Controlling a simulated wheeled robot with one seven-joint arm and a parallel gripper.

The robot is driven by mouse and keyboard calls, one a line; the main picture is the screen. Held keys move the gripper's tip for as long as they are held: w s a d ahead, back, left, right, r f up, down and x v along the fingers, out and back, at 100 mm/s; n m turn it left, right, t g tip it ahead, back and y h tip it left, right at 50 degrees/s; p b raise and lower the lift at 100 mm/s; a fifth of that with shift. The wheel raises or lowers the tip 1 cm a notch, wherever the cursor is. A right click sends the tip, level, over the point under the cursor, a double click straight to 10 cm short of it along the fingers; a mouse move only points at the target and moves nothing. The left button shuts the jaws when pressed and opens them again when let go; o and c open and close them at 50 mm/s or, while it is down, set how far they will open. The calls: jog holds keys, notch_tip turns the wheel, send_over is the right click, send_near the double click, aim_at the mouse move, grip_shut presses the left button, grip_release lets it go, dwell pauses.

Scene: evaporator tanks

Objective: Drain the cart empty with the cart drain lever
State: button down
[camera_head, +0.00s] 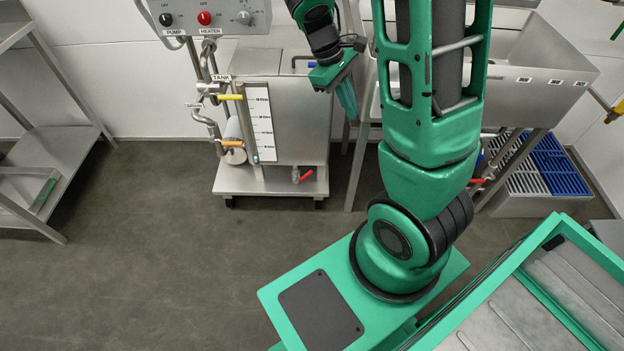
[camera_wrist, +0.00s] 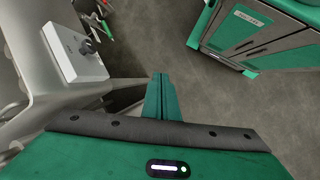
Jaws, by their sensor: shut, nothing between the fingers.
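The wheeled steel cart (camera_head: 300,130) stands against the back wall in the head view, with a white level gauge (camera_head: 261,120) on its left front. A red lever (camera_head: 304,176) sits on a small valve low at its front right and looks like the cart drain lever. I cannot tell from here whether the valve is open, and the liquid level is not clear. My gripper (camera_head: 348,107) is shut and empty, pointing down at the cart's upper right, apart from the red lever. In the wrist view the closed green fingers (camera_wrist: 161,97) show with nothing between them.
A second red lever (camera_head: 477,181) sits under the steel basin (camera_head: 545,75) at right. A steel shelf (camera_head: 60,160) stands at left. The floor before the cart is clear.

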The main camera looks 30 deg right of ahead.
aim_at(303, 177)
jog(key=w+a+f+n+h, duration=0.2)
jog(key=w+f+n, duration=0.25)
jog(key=f, duration=0.35)
jog(key=w+a+f+n+t+h, duration=0.1)
jog(key=w+f+n+h, duration=0.3)
jog(key=f, duration=0.4)
jog(key=w+a+f+n+h, duration=0.1)
jog(key=w+a+f+n, duration=0.1)
jog(key=w+f+n, duration=0.35)
jog(key=s+f+n+t+h, duration=0.3)
jog(key=f+n+t, duration=0.6)
jog(key=f+n, duration=1.45)
jog(key=w+d+f+m, duration=0.3)
jog(key=w+d+f, duration=0.2)
jog(key=w, duration=0.1)
jog(key=shift+w+d+f, duration=0.15)
jog(key=shift+w+d, duration=0.2)
jog(key=shift+m, duration=0.25)
